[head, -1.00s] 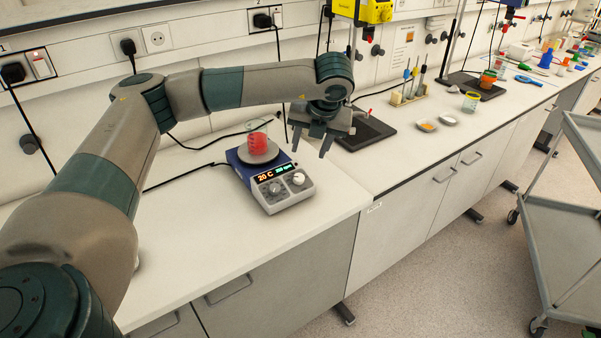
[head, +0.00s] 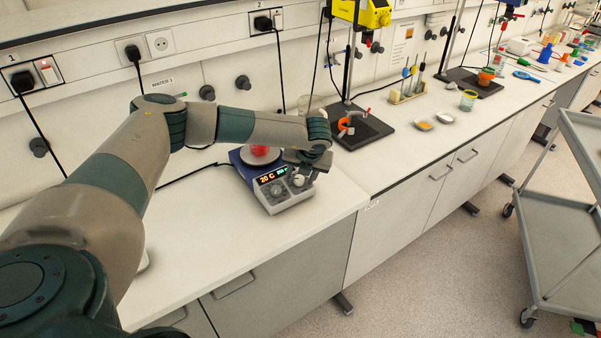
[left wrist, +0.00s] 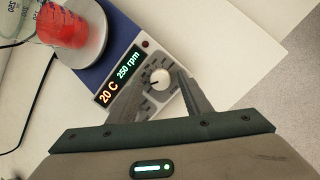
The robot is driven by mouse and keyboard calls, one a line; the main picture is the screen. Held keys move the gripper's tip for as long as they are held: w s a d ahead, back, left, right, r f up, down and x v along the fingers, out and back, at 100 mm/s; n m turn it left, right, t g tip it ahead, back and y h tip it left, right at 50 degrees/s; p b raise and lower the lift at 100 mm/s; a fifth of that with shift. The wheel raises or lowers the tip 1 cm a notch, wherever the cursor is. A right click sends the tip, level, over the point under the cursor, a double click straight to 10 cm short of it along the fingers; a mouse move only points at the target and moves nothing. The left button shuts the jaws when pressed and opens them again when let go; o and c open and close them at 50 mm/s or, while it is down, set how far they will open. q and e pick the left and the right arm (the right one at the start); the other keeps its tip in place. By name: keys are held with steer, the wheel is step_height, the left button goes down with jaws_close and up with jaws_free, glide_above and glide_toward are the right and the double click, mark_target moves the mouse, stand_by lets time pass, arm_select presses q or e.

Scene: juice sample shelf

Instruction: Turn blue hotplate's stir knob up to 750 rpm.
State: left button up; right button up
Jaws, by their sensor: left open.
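The blue hotplate (head: 240,164) stands on the bench with a grey control front. Its display (left wrist: 119,76) reads 20 C and 250 rpm in the left wrist view. A white knob (left wrist: 160,77), on the rpm side, shows there with its pointer; in the head view the knob (head: 299,180) is just below my gripper. My left gripper (head: 304,172) is open and empty above the control front. In the left wrist view the gripper (left wrist: 145,90) has its fingers on either side of the controls; contact cannot be told. The other knob (head: 276,188) is partly hidden. My right gripper is not in view.
A beaker of red liquid (left wrist: 62,28) stands on the hotplate's round plate, partly behind my arm in the head view. A stand with a dark base (head: 358,130) is right of it. The bench in front of the hotplate is clear.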

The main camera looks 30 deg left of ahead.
arm_select(q)
steer(key=shift+a+f, duration=0.1)
steer(key=shift+f, duration=0.1)
steer(key=c, duration=1.1)
steer(key=shift+o, duration=0.2)
